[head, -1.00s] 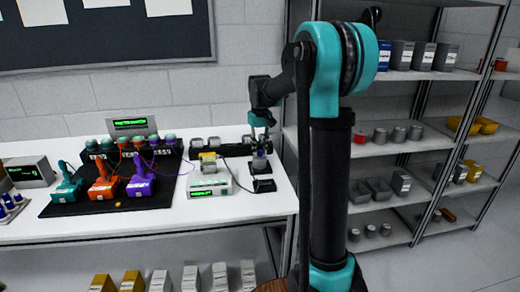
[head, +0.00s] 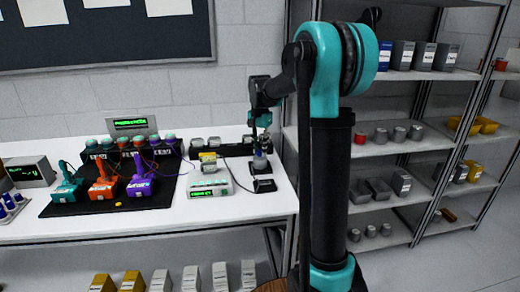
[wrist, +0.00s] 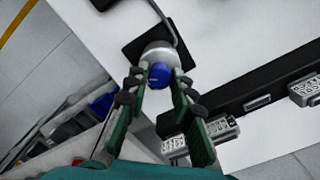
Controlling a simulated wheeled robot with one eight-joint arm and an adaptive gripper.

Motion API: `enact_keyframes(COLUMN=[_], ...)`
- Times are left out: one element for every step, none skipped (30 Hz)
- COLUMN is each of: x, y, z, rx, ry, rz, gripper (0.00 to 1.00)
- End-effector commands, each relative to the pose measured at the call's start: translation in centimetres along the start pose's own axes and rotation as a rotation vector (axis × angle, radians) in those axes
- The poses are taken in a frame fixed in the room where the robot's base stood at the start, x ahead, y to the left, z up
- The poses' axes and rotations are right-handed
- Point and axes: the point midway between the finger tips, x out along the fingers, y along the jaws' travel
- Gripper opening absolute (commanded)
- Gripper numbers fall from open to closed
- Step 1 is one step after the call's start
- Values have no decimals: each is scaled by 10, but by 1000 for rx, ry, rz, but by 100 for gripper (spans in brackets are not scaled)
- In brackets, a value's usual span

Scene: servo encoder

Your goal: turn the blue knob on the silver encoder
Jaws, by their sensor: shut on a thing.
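The silver encoder (wrist: 157,46) stands on a black base plate (wrist: 131,53) on the white bench, with a cable running from it. Its blue knob (wrist: 160,75) sits between the fingertips of my gripper (wrist: 160,84) in the wrist view. My gripper is shut on the knob, one finger on each side. In the head view my gripper (head: 261,140) points down over the encoder (head: 260,161) near the bench's right end. There the fingers largely hide the knob.
A white meter box (head: 209,186) with a green display stands left of the encoder. A black rail with sockets (head: 232,150) runs behind it. Metal shelves (head: 400,148) stand right of the bench.

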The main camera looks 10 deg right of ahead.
Motion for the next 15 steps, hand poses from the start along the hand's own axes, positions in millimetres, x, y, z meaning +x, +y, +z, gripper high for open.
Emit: enact_keyframes(x=[0, 0, 0, 0, 0, 0, 0, 0, 0, 0, 0, 0, 0, 0, 0], y=[0, 0, -1, -1, -1, -1, -1, -1, -1, -1, -1, -1, -1, -1, -1], z=[0, 0, 0, 0, 0, 0, 0, 0, 0, -1, -1, -1, -1, -1, -1], rx=[41, 70, 108, 136, 165, 203, 231, 260, 298, 326, 355, 393, 421, 449, 487], ry=[1, 1, 1, 1, 1, 1, 1, 1, 1, 1, 1, 1, 1, 1, 1], rz=[-1, -1, -1, -1, -1, -1, -1, -1, -1, -1, -1, -1, -1, -1, -1], gripper=[0, 0, 0, 0, 0, 0, 0, 0, 0, 0, 0, 0, 0, 0, 0])
